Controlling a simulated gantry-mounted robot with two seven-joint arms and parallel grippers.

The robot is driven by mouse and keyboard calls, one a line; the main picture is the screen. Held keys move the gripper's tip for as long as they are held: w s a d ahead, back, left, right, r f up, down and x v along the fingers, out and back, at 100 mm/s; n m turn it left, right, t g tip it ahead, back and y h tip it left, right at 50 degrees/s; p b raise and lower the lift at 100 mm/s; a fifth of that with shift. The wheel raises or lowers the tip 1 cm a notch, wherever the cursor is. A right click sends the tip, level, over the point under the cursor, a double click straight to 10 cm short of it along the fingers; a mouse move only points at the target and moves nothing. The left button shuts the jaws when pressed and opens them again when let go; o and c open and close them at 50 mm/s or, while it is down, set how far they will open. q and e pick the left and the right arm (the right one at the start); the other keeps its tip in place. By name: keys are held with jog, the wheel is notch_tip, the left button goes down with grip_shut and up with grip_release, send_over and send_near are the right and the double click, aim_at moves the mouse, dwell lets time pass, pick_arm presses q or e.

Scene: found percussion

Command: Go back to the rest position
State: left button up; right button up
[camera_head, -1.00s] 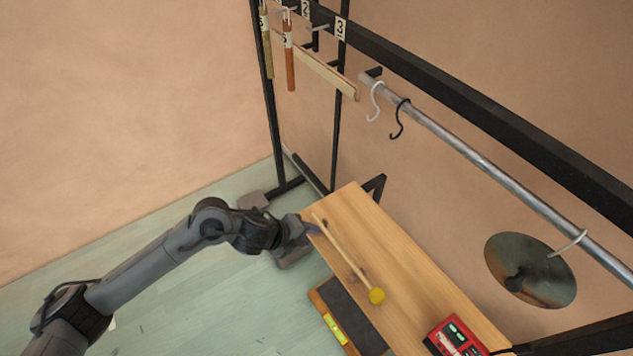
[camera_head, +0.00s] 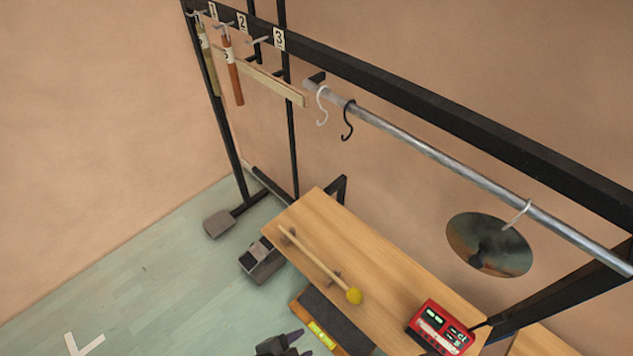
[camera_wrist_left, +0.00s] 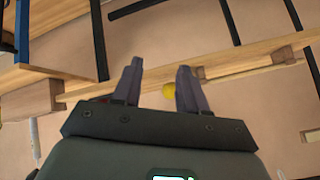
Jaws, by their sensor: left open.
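My left gripper (camera_head: 290,343) shows at the bottom edge of the head view, apart from the bench and with only its end in the picture. In the left wrist view its two fingers (camera_wrist_left: 160,70) are spread with nothing held between them. A mallet (camera_head: 318,263) with a wooden stick and a yellow ball head lies on the wooden bench (camera_head: 400,265). The yellow head (camera_wrist_left: 169,90) also shows beyond the fingers in the left wrist view. My right gripper is not in view.
A black rack holds two hanging sticks (camera_head: 233,75) by numbered hooks. A metal bar (camera_head: 430,150) carries a white hook, a black hook and a hanging metal disc (camera_head: 490,245). A red device (camera_head: 440,325) sits on the bench. The floor at left is mostly clear.

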pick_arm(q)
jog(key=s+a+r+n+g+y, duration=0.1)
jog(key=s+a+r+n+y, duration=0.15)
jog(key=a+n, duration=0.5)
jog(key=s+a+r+n+g+y, duration=0.1)
jog(key=s+a+n+y, duration=0.3)
jog(key=a, duration=0.6)
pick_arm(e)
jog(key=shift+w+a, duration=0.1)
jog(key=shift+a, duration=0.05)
pick_arm(q)
notch_tip(320, 180, up, 28)
jog(key=w+n+p, duration=0.1)
jog(key=p, duration=2.6)
jog(key=shift+g+p, duration=0.3)
jog(key=shift+p, duration=0.05)
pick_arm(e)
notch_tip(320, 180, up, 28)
pick_arm(q)
jog(key=shift+a+f, duration=0.1)
jog(key=shift+f, duration=0.05)
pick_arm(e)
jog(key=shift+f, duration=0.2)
